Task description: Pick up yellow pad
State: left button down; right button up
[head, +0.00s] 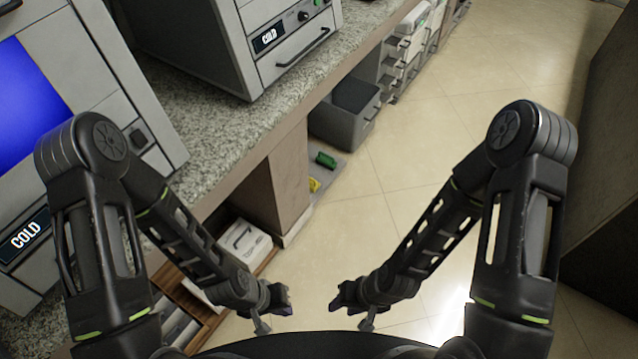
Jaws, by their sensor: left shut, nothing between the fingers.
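A small yellow item (314,184), which may be the yellow pad, shows low down beside the brown counter panel. It is partly hidden by the panel, and its shape is too small to tell. My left gripper (270,308) is at the lower middle, shut and empty, well apart from the yellow item. My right gripper (354,308) is to its right, over the floor and also apart from the yellow item. Its fingers are too small and dark to tell whether they are open.
A green item (326,159) lies just beyond the yellow one. A grey bin (345,115) stands behind them. The speckled counter (215,130) carries grey machines labelled COLD. A wooden shelf (200,308) is below at left. The tiled floor (440,150) is clear on the right.

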aim_at(314, 186)
jog(key=z, duration=1.95)
jog(key=u, duration=1.95)
jog(key=i+l+u, duration=0.15)
jog(key=u, duration=0.2)
jog(key=l+u, duration=0.35)
jog(key=i+l+u, duration=0.1)
jog(key=l, duration=0.4)
jog(key=i+l+u, duration=0.1)
jog(key=l, duration=0.45)
jog(key=i+l+u, duration=0.1)
jog(key=i+l, duration=0.15)
jog(key=l, duration=0.25)
jog(key=i+l, duration=0.1)
jog(key=l, duration=0.45)
jog(key=i+l+u, duration=0.15)
jog(key=l, duration=0.4)
jog(key=k, duration=0.05)
